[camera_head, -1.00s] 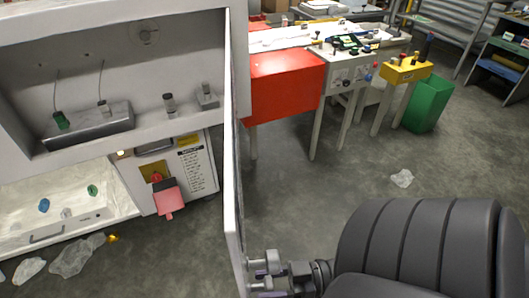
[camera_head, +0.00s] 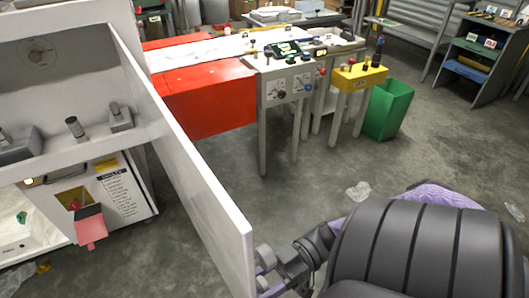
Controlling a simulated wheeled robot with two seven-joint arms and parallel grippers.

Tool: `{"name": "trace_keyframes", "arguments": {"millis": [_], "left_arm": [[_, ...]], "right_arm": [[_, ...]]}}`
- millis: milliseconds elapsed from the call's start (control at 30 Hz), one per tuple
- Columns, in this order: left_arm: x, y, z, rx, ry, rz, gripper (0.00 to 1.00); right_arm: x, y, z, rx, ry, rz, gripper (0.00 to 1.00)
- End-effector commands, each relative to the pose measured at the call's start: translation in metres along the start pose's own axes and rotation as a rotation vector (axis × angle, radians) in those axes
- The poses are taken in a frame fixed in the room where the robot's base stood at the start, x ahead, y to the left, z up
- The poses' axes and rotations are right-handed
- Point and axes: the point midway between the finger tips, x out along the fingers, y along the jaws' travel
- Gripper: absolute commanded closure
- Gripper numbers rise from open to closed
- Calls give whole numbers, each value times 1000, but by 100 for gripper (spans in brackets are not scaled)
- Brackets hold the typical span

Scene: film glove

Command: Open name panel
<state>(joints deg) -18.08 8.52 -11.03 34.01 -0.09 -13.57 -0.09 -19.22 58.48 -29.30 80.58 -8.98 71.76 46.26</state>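My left gripper is not in view.
A red-sided table (camera_head: 205,100) with a control panel stands behind the panel. A yellow box (camera_head: 360,77) and a green bin (camera_head: 388,110) are farther right. Clear plastic scraps (camera_head: 358,191) lie on the floor. The floor at centre right is free.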

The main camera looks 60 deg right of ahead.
Motion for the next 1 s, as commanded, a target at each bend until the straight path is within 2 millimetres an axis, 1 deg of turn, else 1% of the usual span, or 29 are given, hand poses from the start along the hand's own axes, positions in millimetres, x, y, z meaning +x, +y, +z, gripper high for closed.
{"name": "trace_keyframes", "arguments": {"millis": [33,500,533,567,600,667,700,933,1000], "left_arm": [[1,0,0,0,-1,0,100],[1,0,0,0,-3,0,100],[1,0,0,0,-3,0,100],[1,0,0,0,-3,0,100],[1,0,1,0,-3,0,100],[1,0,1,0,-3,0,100],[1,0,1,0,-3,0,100],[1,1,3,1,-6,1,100],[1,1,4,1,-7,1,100]], "right_arm": [[0,0,2,2,-7,-5,100],[-1,0,2,3,-9,-11,100],[-1,0,2,3,-9,-11,40],[-1,0,2,3,-9,-11,33],[0,0,1,2,-8,-11,25],[0,1,1,1,-7,-11,12],[0,1,1,1,-7,-10,11],[-1,1,0,0,-5,-10,11],[-7,1,1,0,-8,-9,11]]}}
